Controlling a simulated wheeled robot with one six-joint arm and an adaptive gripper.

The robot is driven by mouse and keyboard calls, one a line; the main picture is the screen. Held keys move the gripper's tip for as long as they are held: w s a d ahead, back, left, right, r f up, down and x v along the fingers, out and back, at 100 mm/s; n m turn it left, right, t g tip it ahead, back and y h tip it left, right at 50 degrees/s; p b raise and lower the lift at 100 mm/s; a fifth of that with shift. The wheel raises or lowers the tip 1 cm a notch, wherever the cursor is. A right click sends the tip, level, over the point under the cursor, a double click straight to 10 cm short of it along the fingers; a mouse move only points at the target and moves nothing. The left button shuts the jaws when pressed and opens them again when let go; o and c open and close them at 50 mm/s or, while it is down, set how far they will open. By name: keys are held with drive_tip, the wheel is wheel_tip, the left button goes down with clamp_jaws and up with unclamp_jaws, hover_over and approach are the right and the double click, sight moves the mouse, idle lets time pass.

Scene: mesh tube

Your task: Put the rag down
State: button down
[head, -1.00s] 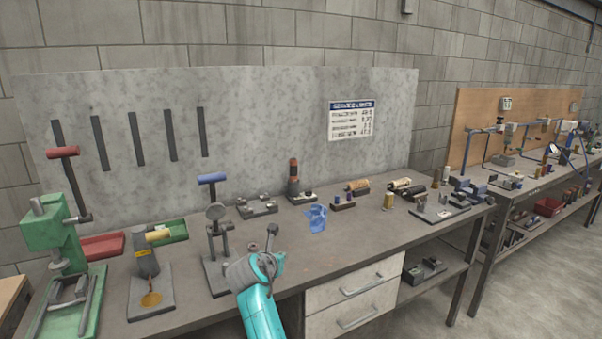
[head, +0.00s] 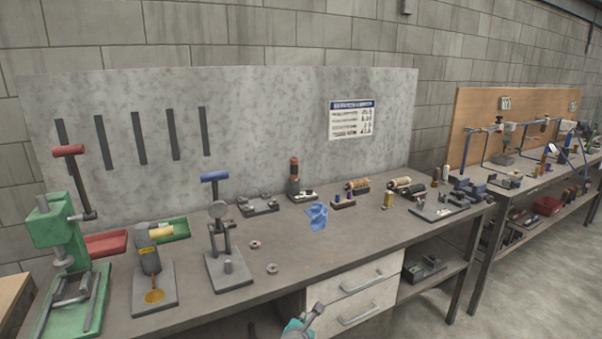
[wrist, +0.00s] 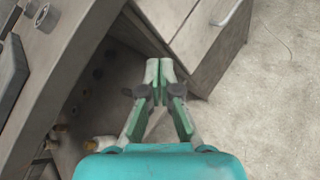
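The blue rag (head: 317,217) lies crumpled on the bench top (head: 385,235), right of the middle, in the head view. Nothing holds it. My gripper (head: 318,308) is low at the front of the bench, by the drawers and well apart from the rag. In the wrist view my gripper (wrist: 160,66) points down past the bench front, with its green fingertips together and nothing visible between them. The rag is not in the wrist view.
A green press (head: 62,240), a grey press (head: 226,250) and two small rings stand or lie on the left of the bench. Spools (head: 358,185) and a fixture plate (head: 440,210) are at the right. White drawers (head: 355,290) are under the bench.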

drive_tip(key=s+d+f+m+y, duration=0.1)
drive_tip(key=s+d+f+m, duration=0.25)
drive_tip(key=s+f, duration=0.35)
drive_tip(key=s+d+f+m+y, duration=0.1)
drive_tip(key=s+d+f+m, duration=0.3)
drive_tip(key=s, duration=0.6)
drive_tip(key=s+d+f+m, duration=0.2)
drive_tip(key=s+d+m, duration=0.1)
drive_tip(key=s, duration=0.6)
drive_tip(key=s+d+f+m, duration=0.1)
drive_tip(key=s+d+m, duration=0.2)
drive_tip(key=s, duration=0.6)
drive_tip(key=s+d+r+m+t, duration=0.1)
drive_tip(key=s+r+m, duration=0.25)
drive_tip(key=s, duration=0.55)
drive_tip(key=s+d+r+m+t, duration=0.1)
drive_tip(key=s+d+r+m, duration=0.2)
drive_tip(key=s, duration=0.5)
drive_tip(key=s+r+m, duration=0.8)
drive_tip(key=s+r, duration=0.2)
drive_tip(key=r, duration=0.2)
drive_tip(key=shift+s+d+r+m+t, duration=0.2)
drive_tip(key=shift+s+r+m+t, duration=0.1)
